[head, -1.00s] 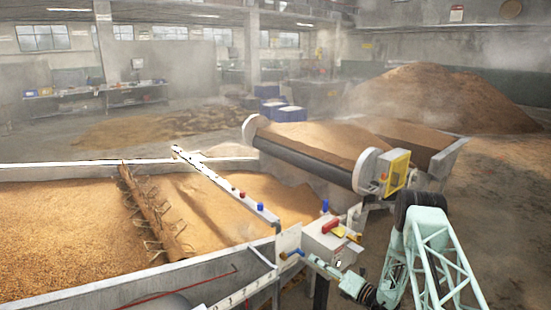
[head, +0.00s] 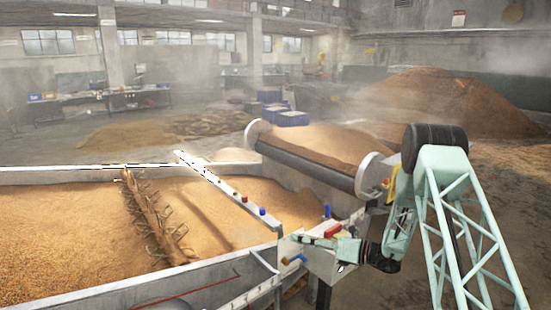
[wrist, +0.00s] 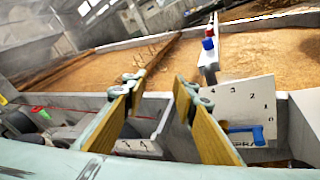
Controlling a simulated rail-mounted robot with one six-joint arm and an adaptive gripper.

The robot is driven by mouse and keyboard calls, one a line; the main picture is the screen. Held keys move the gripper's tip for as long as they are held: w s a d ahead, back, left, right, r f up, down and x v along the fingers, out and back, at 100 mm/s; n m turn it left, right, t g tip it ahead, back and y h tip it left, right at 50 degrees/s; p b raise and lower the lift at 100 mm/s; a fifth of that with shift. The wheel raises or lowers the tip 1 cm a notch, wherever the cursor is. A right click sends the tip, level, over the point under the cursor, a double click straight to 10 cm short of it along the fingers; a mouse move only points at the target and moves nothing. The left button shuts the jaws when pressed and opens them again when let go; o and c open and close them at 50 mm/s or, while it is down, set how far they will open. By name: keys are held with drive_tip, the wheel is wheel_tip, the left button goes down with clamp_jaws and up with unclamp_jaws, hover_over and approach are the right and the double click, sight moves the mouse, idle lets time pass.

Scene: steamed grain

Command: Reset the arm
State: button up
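My gripper (head: 298,238) is at the end of my mint-green arm, in front of the control box (head: 318,262) in the head view. Its fingers point left. In the wrist view my gripper (wrist: 158,84) is open, with two yellow-padded fingers apart and nothing between them. A blue handle (wrist: 247,132) on the white panel (wrist: 240,105) with a numbered scale lies just right of the right finger. The blue handle also shows in the head view (head: 294,260), below the fingers. A red handle (head: 333,231) sits on top of the box, close behind my gripper.
The grain bed (head: 70,225) with a spiked roller (head: 155,218) fills the left. A rail (head: 222,186) with red and blue knobs crosses it. A roller machine (head: 315,165) stands behind the box. A grain heap (head: 430,95) lies at the back right.

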drive_tip(key=s+a+r+n+g+h, duration=0.1)
drive_tip(key=s+a+r+n+g, duration=0.2)
drive_tip(key=s+r, duration=0.4)
drive_tip(key=s+a+r+n+g, duration=0.2)
drive_tip(key=s+r+n, duration=0.35)
drive_tip(key=r, duration=0.25)
drive_tip(key=s+a+r+n+g+h, duration=0.1)
drive_tip(key=s+a+r+n+g, duration=0.15)
drive_tip(key=s+r, duration=0.5)
drive_tip(key=s+d+r+n+g+h, duration=0.15)
drive_tip(key=s+r+n, duration=0.25)
drive_tip(key=s, duration=0.5)
drive_tip(key=s+r+n+h, duration=0.3)
drive_tip(key=s+r, duration=0.1)
drive_tip(key=s, duration=0.5)
drive_tip(key=s+d+r+n+t+h, duration=0.1)
drive_tip(key=s+d+n+h, duration=0.2)
drive_tip(key=s, duration=0.6)
drive_tip(key=s+d+r+n+t+h, duration=0.2)
drive_tip(key=s+d+n, duration=0.3)
drive_tip(key=s+d, duration=0.3)
drive_tip(key=s+d+r+n+t+h, duration=0.1)
drive_tip(key=s+d+n+t+h, duration=0.1)
drive_tip(key=s+d, duration=0.4)
drive_tip(key=shift+s+d+r+n+h, duration=0.15)
drive_tip(key=shift+s+r+n+h, duration=0.25)
drive_tip(key=shift+s+n+h, duration=1)
drive_tip(key=shift+s+m+y, duration=0.4)
drive_tip(key=shift+y, duration=0.15)
